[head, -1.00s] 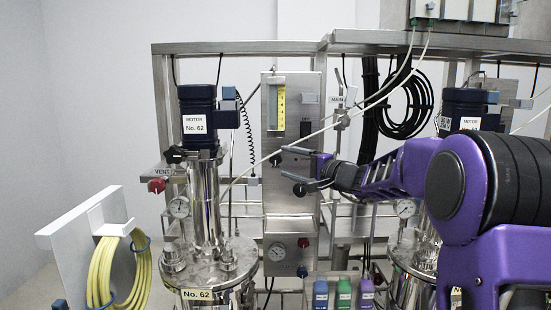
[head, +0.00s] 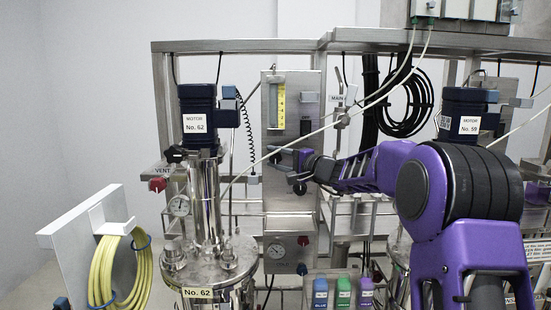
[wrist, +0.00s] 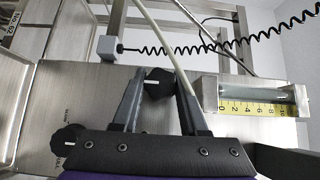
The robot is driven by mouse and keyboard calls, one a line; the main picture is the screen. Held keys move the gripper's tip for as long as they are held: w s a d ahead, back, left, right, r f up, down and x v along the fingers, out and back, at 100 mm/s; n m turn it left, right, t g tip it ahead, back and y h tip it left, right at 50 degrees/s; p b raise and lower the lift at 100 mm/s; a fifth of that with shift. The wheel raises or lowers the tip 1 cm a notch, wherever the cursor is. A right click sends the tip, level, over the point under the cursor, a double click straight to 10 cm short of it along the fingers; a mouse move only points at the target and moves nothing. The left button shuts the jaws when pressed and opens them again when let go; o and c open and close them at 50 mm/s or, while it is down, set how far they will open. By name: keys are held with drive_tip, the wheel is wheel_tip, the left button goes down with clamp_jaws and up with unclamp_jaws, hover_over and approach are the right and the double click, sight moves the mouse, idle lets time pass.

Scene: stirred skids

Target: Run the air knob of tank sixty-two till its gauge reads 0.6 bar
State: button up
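Tank sixty-two (head: 203,260) stands left of centre with its "No. 62" plate. Its steel panel (head: 290,225) carries two black knobs, an upper left one and a lower right one (head: 299,188). A round gauge (head: 277,251) sits low on the panel; another gauge (head: 179,206) is on the tank. Their readings are too small to read. My gripper (head: 287,155) is at the upper knob. In the wrist view its fingers (wrist: 160,90) close in on both sides of that knob (wrist: 157,82), apparently touching.
A yellow-scaled flow tube (wrist: 255,105) is beside the right finger in the wrist view. A pale hose (head: 330,125) crosses in front of the panel. A red knob (head: 303,241) sits low on the panel. A yellow hose coil (head: 120,270) hangs at the left.

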clamp_jaws()
drive_tip(key=shift+r+n, duration=0.1)
drive_tip(key=shift+n, duration=0.2)
drive_tip(key=shift+r+n+g+h+p, duration=0.1)
drive_tip(key=shift+n+g+h+p, duration=0.6)
drive_tip(key=shift+n+h+p, duration=0.15)
drive_tip(key=shift+n+g+h+p, duration=0.5)
drive_tip(key=shift+n+h+p, duration=0.25)
drive_tip(key=shift+h+p, duration=0.3)
drive_tip(key=shift+f, duration=0.2)
drive_tip(key=o, duration=0.9)
unclamp_jaws()
drive_tip(key=shift+c, duration=0.2)
